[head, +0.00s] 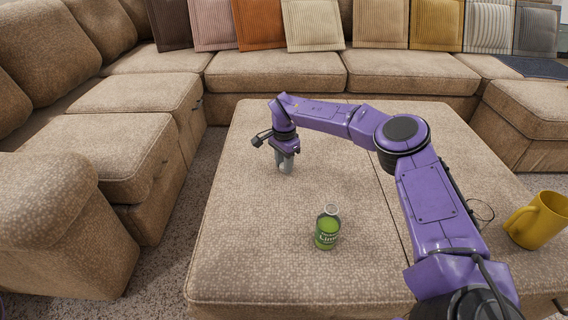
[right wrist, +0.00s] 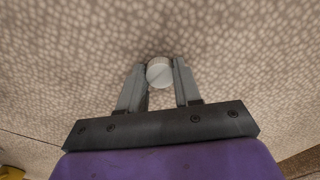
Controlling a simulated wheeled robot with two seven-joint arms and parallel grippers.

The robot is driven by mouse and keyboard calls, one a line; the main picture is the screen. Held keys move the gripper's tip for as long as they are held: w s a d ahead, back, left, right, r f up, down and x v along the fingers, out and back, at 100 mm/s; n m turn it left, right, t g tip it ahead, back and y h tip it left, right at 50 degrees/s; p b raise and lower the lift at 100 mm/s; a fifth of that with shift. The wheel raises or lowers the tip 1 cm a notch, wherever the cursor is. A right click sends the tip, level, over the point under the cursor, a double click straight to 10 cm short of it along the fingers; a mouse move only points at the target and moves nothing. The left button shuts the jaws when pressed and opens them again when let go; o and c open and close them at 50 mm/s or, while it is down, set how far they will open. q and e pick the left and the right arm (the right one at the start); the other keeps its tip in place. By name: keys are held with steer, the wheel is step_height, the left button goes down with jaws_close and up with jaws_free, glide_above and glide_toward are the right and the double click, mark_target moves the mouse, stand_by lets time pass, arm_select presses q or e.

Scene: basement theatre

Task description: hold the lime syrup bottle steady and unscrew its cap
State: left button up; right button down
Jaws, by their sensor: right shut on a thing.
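The lime syrup bottle (head: 327,231) is green with a green label. It stands upright on the beige ottoman (head: 250,262), apart from both grippers, and its pale neck shows at the top. My right gripper (head: 286,165) points down over the ottoman, behind and to the left of the bottle. In the right wrist view my right gripper (right wrist: 160,80) is shut on a round, pale, ribbed cap (right wrist: 160,71) at its fingertips. The cap is too small to make out in the head view. My left gripper is not in view.
A yellow mug (head: 540,219) stands at the ottoman's right side, and thin-rimmed glasses (head: 481,211) lie near it, partly behind my right arm. A beige sectional sofa (head: 275,72) with a row of cushions surrounds the ottoman. The ottoman's front left is clear.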

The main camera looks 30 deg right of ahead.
steer(key=c, duration=0.8)
jaws_free()
steer(key=shift+f, duration=0.15)
step_height(320, 180, up, 12)
steer(key=p, duration=0.4)
steer(key=shift+r+p, duration=0.2)
steer(key=shift+p, duration=0.1)
